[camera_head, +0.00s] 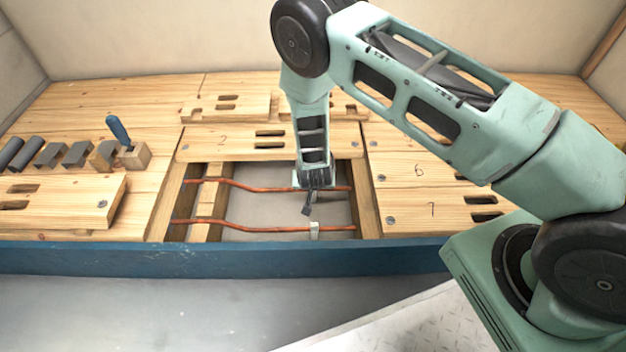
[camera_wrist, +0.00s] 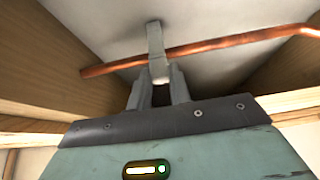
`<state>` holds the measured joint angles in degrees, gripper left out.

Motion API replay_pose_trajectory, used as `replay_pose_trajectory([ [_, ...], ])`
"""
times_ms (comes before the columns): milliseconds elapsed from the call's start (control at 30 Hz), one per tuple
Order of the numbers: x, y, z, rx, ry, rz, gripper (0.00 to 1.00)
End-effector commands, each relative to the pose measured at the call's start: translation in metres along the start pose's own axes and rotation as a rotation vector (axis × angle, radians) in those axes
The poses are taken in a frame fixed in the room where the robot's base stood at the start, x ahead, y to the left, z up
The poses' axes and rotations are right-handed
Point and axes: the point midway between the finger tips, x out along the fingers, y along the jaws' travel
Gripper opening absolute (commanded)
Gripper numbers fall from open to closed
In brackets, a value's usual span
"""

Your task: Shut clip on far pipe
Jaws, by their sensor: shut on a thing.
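The far copper pipe (camera_head: 245,187) runs across the floor opening. It also shows in the wrist view (camera_wrist: 225,43). A pale clip (camera_wrist: 155,42) crosses this pipe in the wrist view, with its near end between my fingertips. My gripper (camera_wrist: 159,84) is shut on that end. In the head view my gripper (camera_head: 307,207) points down into the opening by the far pipe, right of its middle, and largely hides the clip. I cannot tell whether the clip is latched.
The near copper pipe (camera_head: 265,228) runs in front, with a pale clip (camera_head: 314,230) on it. Wooden joists (camera_head: 366,200) and floorboards (camera_head: 120,100) border the opening. A blue-handled tool (camera_head: 119,131) and dark blocks stand at the left. A blue edge beam (camera_head: 200,258) runs along the front.

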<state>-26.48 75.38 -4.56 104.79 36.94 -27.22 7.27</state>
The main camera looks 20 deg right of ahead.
Motion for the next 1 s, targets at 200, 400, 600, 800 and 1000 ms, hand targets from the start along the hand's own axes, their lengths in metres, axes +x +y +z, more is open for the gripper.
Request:
replay_pose_trajectory([
  [200, 0.0, 0.0001, 0.0019, 0.0, 0.032, 0.0, 0.0],
  [400, 0.0002, 0.0001, 0.002, 0.0, 0.034, 0.0, 0.0],
  [600, 0.0003, 0.0001, 0.0021, 0.0, 0.034, 0.0, 0.34],
  [800, 0.0004, 0.0001, 0.0019, 0.0, 0.033, 0.0, 0.42],
  [1000, -0.0053, -0.0001, 0.0014, -0.001, 0.033, 0.0, 0.42],
])
